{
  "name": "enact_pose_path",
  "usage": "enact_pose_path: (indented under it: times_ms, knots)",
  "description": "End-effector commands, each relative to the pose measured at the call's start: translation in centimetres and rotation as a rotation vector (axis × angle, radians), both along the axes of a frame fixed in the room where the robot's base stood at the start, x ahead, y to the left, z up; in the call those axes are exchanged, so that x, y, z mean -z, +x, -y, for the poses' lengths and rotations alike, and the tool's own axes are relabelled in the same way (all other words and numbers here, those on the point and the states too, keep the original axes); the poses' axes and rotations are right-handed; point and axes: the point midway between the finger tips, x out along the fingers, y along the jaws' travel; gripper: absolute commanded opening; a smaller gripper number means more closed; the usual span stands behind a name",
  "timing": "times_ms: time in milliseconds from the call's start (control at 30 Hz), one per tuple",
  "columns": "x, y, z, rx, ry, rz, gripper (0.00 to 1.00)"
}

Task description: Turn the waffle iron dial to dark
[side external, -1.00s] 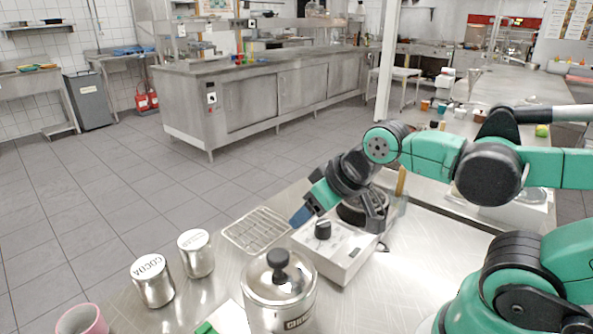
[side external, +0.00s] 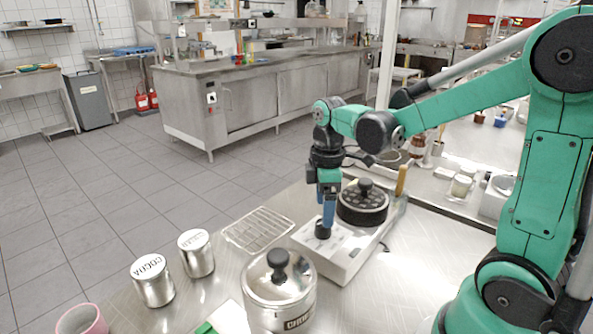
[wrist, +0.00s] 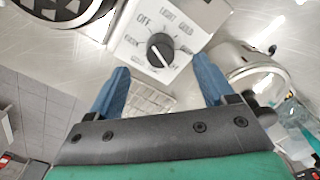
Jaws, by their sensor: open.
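The waffle iron has a white control base (side external: 345,262) and a round dark plate section (side external: 362,212) behind it. Its black round dial (side external: 322,231) is on the base's top near the front left. In the wrist view the dial (wrist: 160,48) has a white pointer line slanting down to the right. OFF, LIGHT and GOLD are legible around it; other labels are too blurred to read. My gripper (side external: 327,222) points down just over the dial. In the wrist view its blue fingers (wrist: 160,64) are apart, one to each side of the dial; contact is not visible.
A wire rack (side external: 258,230) lies left of the base. A large lidded steel canister (side external: 280,300) stands in front, with a cocoa tin (side external: 152,281) and another tin (side external: 196,254) to the left. A pink cup (side external: 82,320) is at the front left.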

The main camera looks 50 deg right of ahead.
Motion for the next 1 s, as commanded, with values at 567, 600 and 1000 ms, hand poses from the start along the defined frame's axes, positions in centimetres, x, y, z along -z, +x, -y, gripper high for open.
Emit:
enact_pose_path:
  times_ms: [567,600,1000]
  knots:
    - [4.5,0.0,0.0,0.003,-0.001,0.004,0.76]
    - [4.5,0.0,-0.1,0.003,-0.001,0.004,0.76]
    - [4.5,0.0,-0.1,0.003,-0.001,0.004,0.0]
